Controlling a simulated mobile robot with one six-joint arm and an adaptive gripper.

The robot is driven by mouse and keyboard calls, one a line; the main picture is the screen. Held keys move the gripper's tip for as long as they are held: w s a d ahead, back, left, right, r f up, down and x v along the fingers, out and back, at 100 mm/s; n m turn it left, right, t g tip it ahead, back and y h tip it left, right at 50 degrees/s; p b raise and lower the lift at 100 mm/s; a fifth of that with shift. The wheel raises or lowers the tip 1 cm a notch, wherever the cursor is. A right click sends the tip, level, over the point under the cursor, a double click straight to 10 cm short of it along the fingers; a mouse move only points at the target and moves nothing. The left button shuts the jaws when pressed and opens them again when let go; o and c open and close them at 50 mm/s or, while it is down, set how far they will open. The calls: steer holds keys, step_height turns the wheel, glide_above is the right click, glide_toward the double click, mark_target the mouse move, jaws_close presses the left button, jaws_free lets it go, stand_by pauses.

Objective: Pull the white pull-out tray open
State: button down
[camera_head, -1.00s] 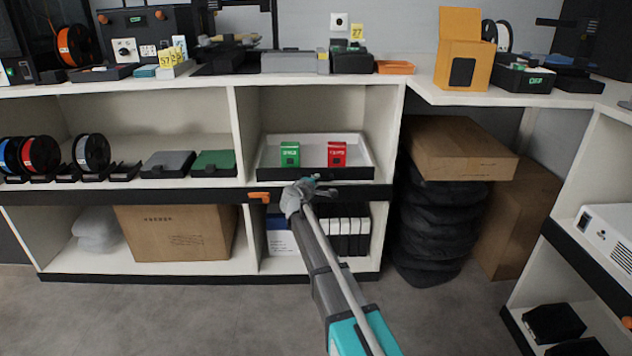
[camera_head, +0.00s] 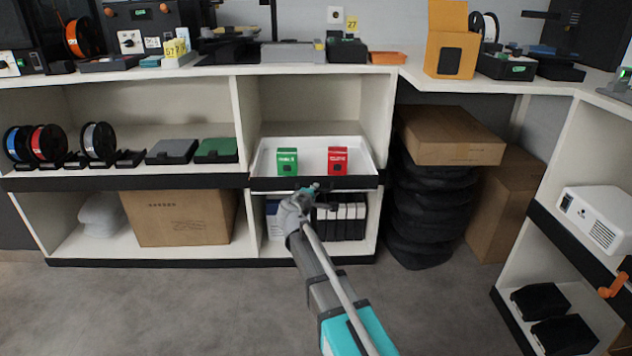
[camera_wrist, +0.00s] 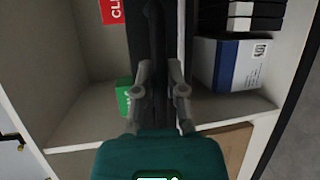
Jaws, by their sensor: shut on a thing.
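The white pull-out tray (camera_head: 312,170) sits in the upper right bay of the shelf unit, its dark front standing out over the shelf's black edge. A green box (camera_head: 287,162) and a red box (camera_head: 337,161) stand upright in it. My gripper (camera_head: 312,189) is at the middle of the tray's front edge. In the wrist view, its fingers (camera_wrist: 158,85) lie on either side of a dark bar, the tray's front, and are shut on it. The green box (camera_wrist: 123,96) and part of the red box (camera_wrist: 111,10) show left of the bar. The fingertips are partly hidden.
Black binders (camera_head: 342,220) stand in the bay below the tray. A cardboard carton (camera_head: 180,217) is in the lower left bay. Stacked dark tires (camera_head: 420,225) and a carton on top (camera_head: 450,135) stand right of the unit. The grey floor (camera_head: 170,310) in front is clear.

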steer(key=s, duration=0.7)
steer(key=shift+s, duration=0.25)
steer(key=shift+a, duration=0.1)
steer(key=c, duration=0.7)
jaws_free()
